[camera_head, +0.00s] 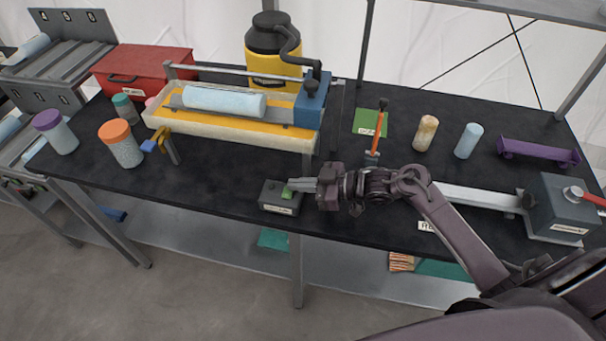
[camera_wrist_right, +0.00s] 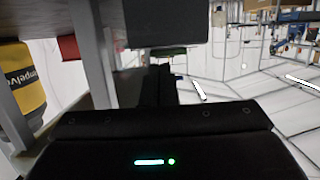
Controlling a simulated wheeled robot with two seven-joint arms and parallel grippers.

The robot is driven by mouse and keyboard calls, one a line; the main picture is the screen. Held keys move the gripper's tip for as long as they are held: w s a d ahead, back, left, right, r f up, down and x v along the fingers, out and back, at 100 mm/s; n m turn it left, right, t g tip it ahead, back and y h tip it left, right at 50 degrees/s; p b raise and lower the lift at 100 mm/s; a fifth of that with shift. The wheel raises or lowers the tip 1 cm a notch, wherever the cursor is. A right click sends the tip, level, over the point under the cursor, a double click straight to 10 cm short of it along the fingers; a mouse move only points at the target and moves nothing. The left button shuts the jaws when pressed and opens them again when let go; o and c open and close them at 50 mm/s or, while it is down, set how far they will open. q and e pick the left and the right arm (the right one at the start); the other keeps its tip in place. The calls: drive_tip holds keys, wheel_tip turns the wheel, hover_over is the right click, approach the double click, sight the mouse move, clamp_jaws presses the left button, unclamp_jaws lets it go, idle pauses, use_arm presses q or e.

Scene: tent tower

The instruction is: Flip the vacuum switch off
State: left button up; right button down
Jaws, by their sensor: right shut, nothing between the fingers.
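The vacuum switch looks to be the small dark grey box (camera_head: 268,197) with a green rocker (camera_head: 288,192) on top, near the front edge of the black table. Its label is too small to read. My right gripper (camera_head: 294,187) is shut and empty, with its fingertips at the green rocker; I cannot tell whether they touch it. In the right wrist view the shut fingers (camera_wrist_right: 160,85) point at a dark block with a greenish part just above them. A yellow and black canister (camera_head: 272,55) stands behind the tray. My left gripper is not in view.
The black table (camera_head: 220,185) is clear left of the box. A tray with a blue cylinder (camera_head: 224,101) lies behind it. A grey machine (camera_head: 555,210) stands at the right.

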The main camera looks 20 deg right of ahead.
drive_tip(key=shift+f, duration=0.15)
drive_tip(key=shift+w+f+m, duration=0.1)
drive_tip(key=shift+f+m, duration=0.2)
drive_tip(key=shift+m, duration=0.1)
drive_tip(key=shift+r, duration=0.1)
drive_tip(key=shift+r+p, duration=0.3)
drive_tip(key=shift+r, duration=0.05)
drive_tip(key=r+p, duration=0.2)
drive_tip(key=r, duration=0.1)
drive_tip(key=shift+w+d, duration=0.15)
drive_tip(key=shift+w, duration=0.2)
drive_tip(key=b+v, duration=0.3)
drive_tip(key=v, duration=0.7)
drive_tip(key=shift+d, duration=0.2)
drive_tip(key=shift+w, duration=0.15)
